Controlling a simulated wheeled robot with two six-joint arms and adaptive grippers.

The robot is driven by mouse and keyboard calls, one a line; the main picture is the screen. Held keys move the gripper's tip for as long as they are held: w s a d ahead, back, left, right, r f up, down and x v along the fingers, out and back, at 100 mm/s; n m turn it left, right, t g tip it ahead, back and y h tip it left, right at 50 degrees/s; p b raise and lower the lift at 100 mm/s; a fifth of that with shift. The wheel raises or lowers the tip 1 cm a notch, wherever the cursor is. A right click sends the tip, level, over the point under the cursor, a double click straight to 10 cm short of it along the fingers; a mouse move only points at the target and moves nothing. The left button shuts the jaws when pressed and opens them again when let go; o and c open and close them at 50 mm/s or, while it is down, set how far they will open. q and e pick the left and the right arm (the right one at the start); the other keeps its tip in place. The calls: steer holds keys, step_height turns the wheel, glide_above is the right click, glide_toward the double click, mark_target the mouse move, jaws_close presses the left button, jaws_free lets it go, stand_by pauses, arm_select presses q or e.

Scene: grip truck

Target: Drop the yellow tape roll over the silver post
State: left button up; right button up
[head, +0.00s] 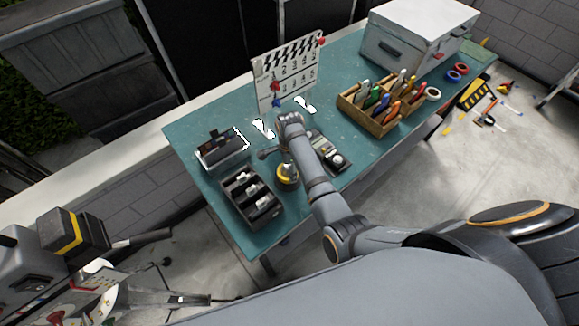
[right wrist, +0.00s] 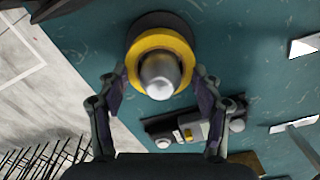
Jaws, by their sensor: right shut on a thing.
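The yellow tape roll (right wrist: 133,67) shows in the right wrist view as a ring around the silver post (right wrist: 160,75). The post's rounded top comes up through the roll's hole and covers part of its near rim. A dark round base (right wrist: 165,20) shows behind the ring; the gap between roll and base cannot be judged. My right gripper (right wrist: 160,85) has one finger on each side of the roll and is shut on it. In the head view the yellow roll (head: 289,170) is a small patch under my right gripper (head: 284,158), partly hidden.
On the teal table (head: 205,130), a black compartment tray (head: 237,203) and a dark box (head: 222,160) stand left of the post. A dark device (head: 333,158) lies right of it. A wooden tool caddy (head: 372,125), clapper-style board (head: 285,80) and white case (head: 400,45) stand further back.

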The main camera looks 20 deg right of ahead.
steer(key=shift+f+b, duration=0.7)
steer(key=shift+f, duration=0.75)
steer(key=shift+f, duration=0.1)
steer(key=o, duration=1.2)
steer(key=shift+o, duration=0.2)
step_height(320, 180, up, 12)
steer(key=shift+r, duration=0.1)
